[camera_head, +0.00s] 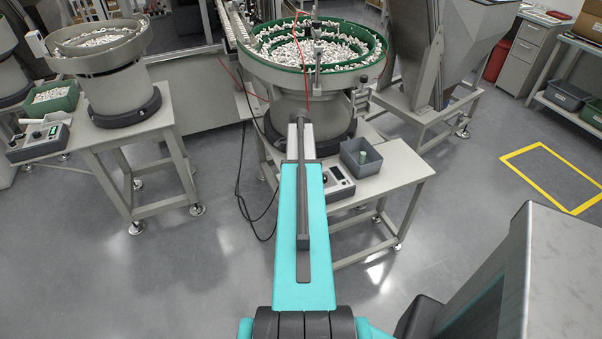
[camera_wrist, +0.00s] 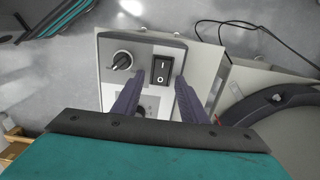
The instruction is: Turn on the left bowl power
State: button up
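In the wrist view a control box (camera_wrist: 190,57) with a grey panel carries a black rocker switch (camera_wrist: 162,70) marked I and O, and a round knob (camera_wrist: 122,60) to its left. Which side of the rocker is pressed I cannot tell. My gripper (camera_wrist: 159,78) is open and empty, its two dark fingers apart with the rocker showing between their tips. Contact cannot be judged. In the head view my arm reaches toward the table of the green-rimmed bowl (camera_head: 262,62) and partly hides a control box (camera_head: 338,181) there. A grey bowl (camera_head: 108,58) stands to the left, with its own control box (camera_head: 38,141).
A grey bin (camera_head: 367,160) stands right of the central control box. A green bin (camera_head: 53,98) sits on the left table. Black cables (camera_head: 240,190) hang beside the central table (camera_head: 405,165). Open floor lies between the tables and at the right.

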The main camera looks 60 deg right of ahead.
jog(key=shift+f, duration=0.25)
grip_shut()
jog(key=shift+a, duration=0.1)
jog(key=shift+a+f+g+h+b, duration=0.15)
jog(key=shift+a+g+h+b, duration=0.1)
jog(key=shift+g+h+b, duration=0.35)
jog(key=shift+w+a+g+h+b, duration=0.15)
jog(key=shift+g+h+b, duration=0.15)
jog(key=shift+h+b, duration=0.35)
